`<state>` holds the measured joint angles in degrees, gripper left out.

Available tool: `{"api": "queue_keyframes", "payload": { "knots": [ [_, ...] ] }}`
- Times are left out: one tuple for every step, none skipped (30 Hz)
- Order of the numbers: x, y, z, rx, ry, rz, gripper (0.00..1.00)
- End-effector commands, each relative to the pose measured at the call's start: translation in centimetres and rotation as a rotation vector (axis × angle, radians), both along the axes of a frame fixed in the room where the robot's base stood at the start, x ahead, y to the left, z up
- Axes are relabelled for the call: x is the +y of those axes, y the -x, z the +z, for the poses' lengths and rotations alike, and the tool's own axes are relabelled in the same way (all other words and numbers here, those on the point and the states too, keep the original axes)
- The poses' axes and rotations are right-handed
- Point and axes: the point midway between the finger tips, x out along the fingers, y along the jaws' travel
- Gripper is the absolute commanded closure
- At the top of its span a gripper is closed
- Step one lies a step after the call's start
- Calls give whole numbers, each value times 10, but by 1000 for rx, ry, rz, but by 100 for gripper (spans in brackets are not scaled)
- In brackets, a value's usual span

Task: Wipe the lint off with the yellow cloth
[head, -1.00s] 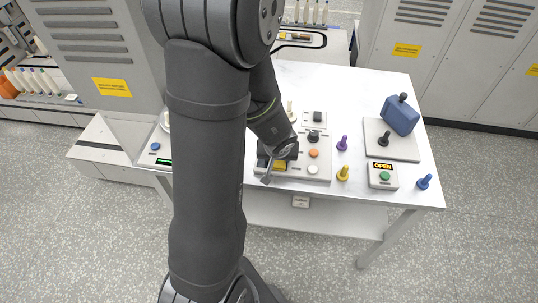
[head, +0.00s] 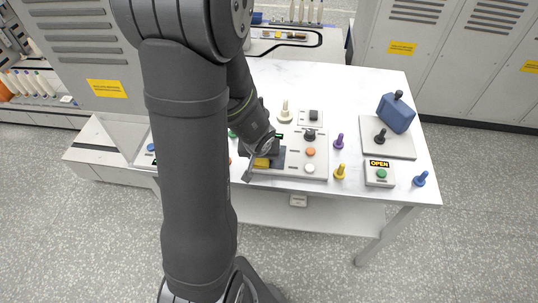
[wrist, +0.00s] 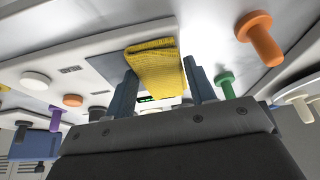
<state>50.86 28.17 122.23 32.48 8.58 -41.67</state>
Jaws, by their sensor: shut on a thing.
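The yellow cloth (wrist: 157,68) is between the fingers of my gripper (wrist: 163,90) in the wrist view. My gripper is shut on it. In the head view the cloth (head: 262,163) shows below my gripper, at the left part of the grey button panel (head: 320,172). A dark grey pad (head: 279,158) shows just right of the cloth. It also shows beside the cloth in the wrist view (wrist: 112,40). The cloth looks against or very close to the pad; I cannot tell if it touches. I cannot make out any lint. My arm hides the table's left part.
The panel carries an orange button (head: 310,152) and a white button (head: 309,168). Purple (head: 338,141), yellow (head: 341,172) and blue (head: 420,179) pegs stand to the right.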

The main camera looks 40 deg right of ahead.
Motion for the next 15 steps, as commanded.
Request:
{"api": "queue_keyframes", "payload": {
  "knots": [
    [4,-4,0,0,-1,4,71],
    [7,-6,0,0,-2,4,71],
    [9,-8,0,-1,-2,5,71],
    [7,-7,0,-1,-3,-1,71],
    [4,-3,0,-1,-2,-2,71],
    [1,0,0,0,-2,-5,71],
    [-1,2,0,0,-2,-6,71],
    [-3,4,-1,0,-1,-5,71],
    [-6,6,0,1,-1,-5,71],
    [-8,9,-1,1,-1,-6,71],
    [-10,11,0,1,-1,-5,71],
    [-12,13,-1,1,0,-4,71],
    [-14,15,0,2,-1,-5,71],
    [-16,17,0,2,-1,-6,71],
    [-19,20,0,2,-1,-6,71]
  ]
}}
